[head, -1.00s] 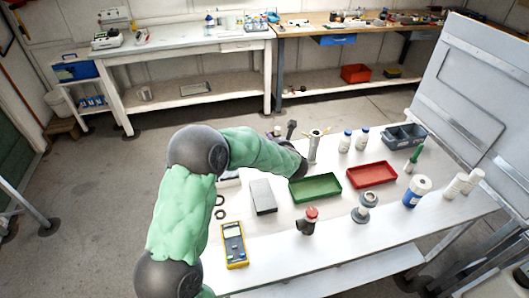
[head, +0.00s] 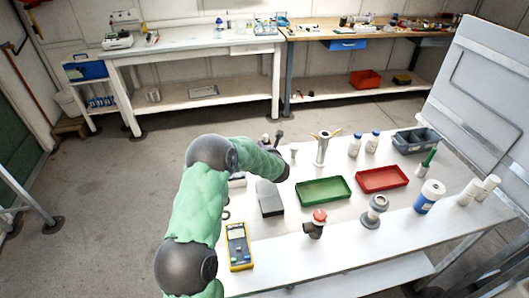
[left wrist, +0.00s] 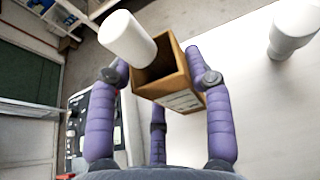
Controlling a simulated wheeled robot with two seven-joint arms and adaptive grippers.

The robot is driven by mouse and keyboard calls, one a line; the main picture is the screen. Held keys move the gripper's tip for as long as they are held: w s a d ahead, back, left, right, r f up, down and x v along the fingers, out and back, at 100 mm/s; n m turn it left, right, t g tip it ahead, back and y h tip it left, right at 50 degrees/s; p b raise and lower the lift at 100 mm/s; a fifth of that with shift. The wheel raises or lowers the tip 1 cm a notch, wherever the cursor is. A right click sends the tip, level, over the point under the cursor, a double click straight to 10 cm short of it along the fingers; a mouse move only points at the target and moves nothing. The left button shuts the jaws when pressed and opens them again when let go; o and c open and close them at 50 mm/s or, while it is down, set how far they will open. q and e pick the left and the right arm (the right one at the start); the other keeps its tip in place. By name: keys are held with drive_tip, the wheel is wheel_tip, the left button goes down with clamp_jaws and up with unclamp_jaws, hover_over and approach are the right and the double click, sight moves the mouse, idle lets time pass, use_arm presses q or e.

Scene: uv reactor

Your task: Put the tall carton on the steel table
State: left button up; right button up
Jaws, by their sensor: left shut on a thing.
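My left gripper (left wrist: 163,80) has purple fingers shut on a brown, open-topped carton (left wrist: 184,98) with a pale label, in the left wrist view. The carton's dark mouth faces partly toward that camera. A white cylinder (left wrist: 127,38) overlaps the mouth; I cannot tell if it is inside. In the head view my left gripper (head: 272,141) is mostly hidden behind its arm at the table's far left edge, and the carton cannot be made out. My right gripper is not in view.
A grey block (head: 270,199), green tray (head: 323,191), red tray (head: 382,179), yellow meter (head: 238,246) and red-capped fitting (head: 317,224) stand on the table. Bottles and a grey bin (head: 415,140) are farther right. The front strip of the table is mostly clear.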

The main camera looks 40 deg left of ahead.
use_arm(q)
drive_tip(key=shift+f, duration=0.3)
drive_tip(key=shift+f, duration=0.15)
drive_tip(key=o, duration=1.1)
drive_tip(key=shift+o, duration=0.2)
drive_tip(key=shift+s+d+r, duration=0.15)
drive_tip(key=shift+d+r, duration=0.1)
drive_tip(key=shift+r, duration=0.1)
drive_tip(key=p+v, duration=0.2)
drive_tip(key=v, duration=0.9)
